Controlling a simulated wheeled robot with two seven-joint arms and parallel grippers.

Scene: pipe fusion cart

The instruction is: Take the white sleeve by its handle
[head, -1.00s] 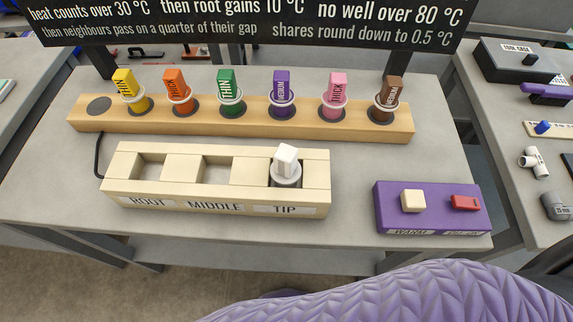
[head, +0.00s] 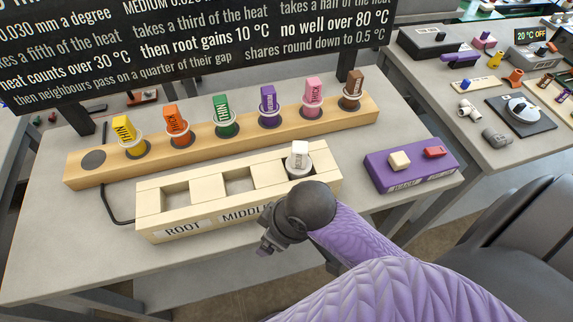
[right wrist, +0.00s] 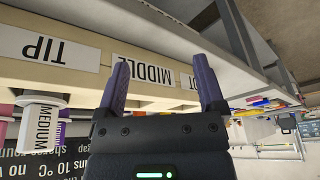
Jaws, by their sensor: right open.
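The white sleeve (head: 299,150) stands in the right-hand well of the cream block (head: 160,228), the well labelled TIP in the wrist view. Its square white handle points up. In the right wrist view the sleeve (right wrist: 40,125) is at the left, handle marked MEDIUM, with the picture upside down. My right gripper (head: 268,240) is in front of the block near the MIDDLE label, partly hidden by its own wrist. In the wrist view its jaws (right wrist: 161,85) are open and empty, apart from the sleeve. My left gripper is not in view.
A wooden rack (head: 200,138) behind the block holds several coloured sleeves. A purple box (head: 412,170) with a cream and a red button stands right of the block. A black sign (head: 180,45) rises behind. A side table (head: 520,150) at the right carries tools.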

